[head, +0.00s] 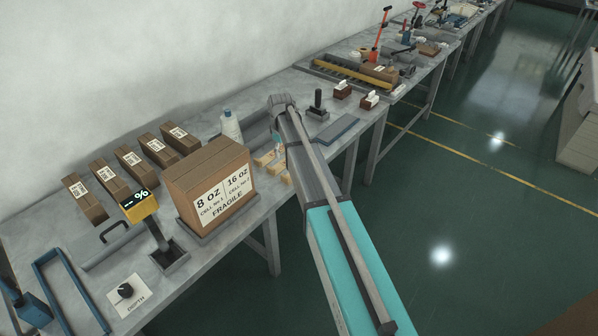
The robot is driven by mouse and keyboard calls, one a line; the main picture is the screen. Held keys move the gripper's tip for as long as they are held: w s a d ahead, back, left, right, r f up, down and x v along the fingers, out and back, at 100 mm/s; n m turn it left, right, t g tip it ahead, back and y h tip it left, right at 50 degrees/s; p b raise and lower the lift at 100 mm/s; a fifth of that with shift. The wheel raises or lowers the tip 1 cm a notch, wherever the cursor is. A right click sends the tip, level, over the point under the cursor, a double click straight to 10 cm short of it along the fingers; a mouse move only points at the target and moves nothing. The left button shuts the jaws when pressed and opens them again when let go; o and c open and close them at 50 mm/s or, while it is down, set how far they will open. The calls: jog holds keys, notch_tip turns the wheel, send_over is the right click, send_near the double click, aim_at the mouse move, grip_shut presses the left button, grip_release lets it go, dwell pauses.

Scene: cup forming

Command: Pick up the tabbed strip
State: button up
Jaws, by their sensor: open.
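I cannot make out a tabbed strip anywhere in the head view. My arm's grey and teal link crosses the middle of the picture and covers part of the bench. Several small pale wooden pieces (265,158) lie on the bench just left of my arm, partly hidden by it. My gripper's fingers do not show; the arm appears to hide them. Nothing is visibly held.
A large carton (190,178) marked FRAGILE stands left of my arm, with a white bottle (231,127) behind it. Several small brown boxes (118,177) line the wall.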

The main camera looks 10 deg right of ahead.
aim_at(285, 176)
jog(key=shift+f+b, duration=3.95)
jog(key=shift+f, duration=0.15)
jog(key=shift+f, duration=0.1)
jog(key=shift+s+d+f+b, duration=0.1)
jog(key=shift+f+b, duration=1.2)
jog(key=shift+s+f+b, duration=0.1)
jog(key=shift+f+b, duration=1.15)
jog(key=shift+b, duration=0.05)
jog(key=shift+c, duration=0.2)
grip_shut()
